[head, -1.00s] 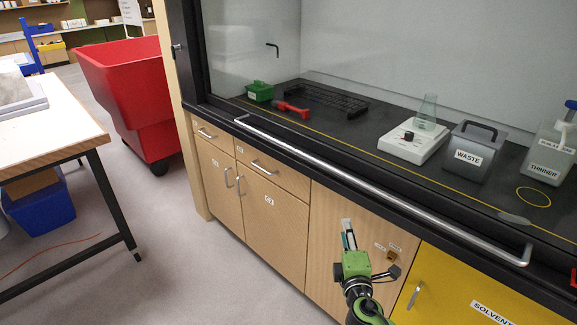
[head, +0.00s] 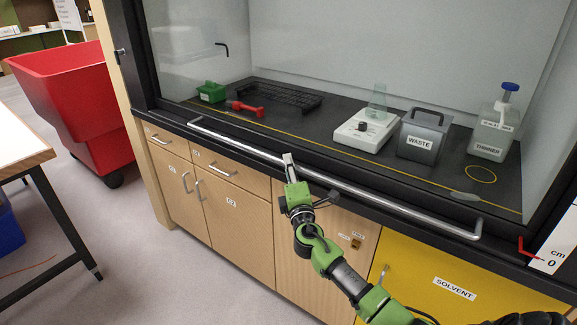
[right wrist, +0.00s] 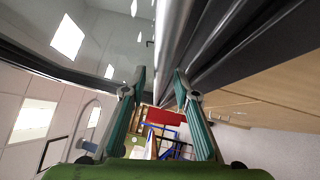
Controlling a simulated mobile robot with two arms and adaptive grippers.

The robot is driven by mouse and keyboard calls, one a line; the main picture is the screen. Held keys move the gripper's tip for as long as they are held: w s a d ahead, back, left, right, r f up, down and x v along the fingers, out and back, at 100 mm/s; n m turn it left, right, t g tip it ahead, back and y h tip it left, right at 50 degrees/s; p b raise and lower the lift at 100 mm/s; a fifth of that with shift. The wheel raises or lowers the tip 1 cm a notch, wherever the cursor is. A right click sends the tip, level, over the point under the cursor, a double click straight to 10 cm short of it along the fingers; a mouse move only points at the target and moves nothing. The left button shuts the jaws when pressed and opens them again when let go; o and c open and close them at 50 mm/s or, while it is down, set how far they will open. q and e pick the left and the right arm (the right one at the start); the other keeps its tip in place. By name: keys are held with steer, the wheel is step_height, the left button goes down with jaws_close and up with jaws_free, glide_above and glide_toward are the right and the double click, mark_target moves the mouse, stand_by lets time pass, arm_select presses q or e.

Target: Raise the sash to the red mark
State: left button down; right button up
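The sash's long silver handle bar (head: 330,178) runs along the black lower rail at the front of the fume hood. My right gripper (head: 289,160) is at the bar, left of its middle, with its fingers pointing up. In the right wrist view the two fingers of the right gripper (right wrist: 160,76) are apart, and the bar (right wrist: 172,30) runs between or just beyond their tips; contact cannot be told. A red pointer-like mark (head: 526,248) sits at the right end of the rail beside a white scale (head: 556,252) reading "cm 0". My left gripper is out of view.
Inside the hood stand a green bin (head: 211,92), a red tool (head: 246,109), a black rack (head: 275,97), a white device with a flask (head: 364,131), a waste box (head: 423,138) and a thinner bottle (head: 494,135). Wooden and yellow cabinets (head: 440,275) are below.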

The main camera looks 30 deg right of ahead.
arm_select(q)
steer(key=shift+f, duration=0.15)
arm_select(e)
steer(key=shift+x, duration=0.75)
jaws_close()
steer(key=shift+r, duration=0.1)
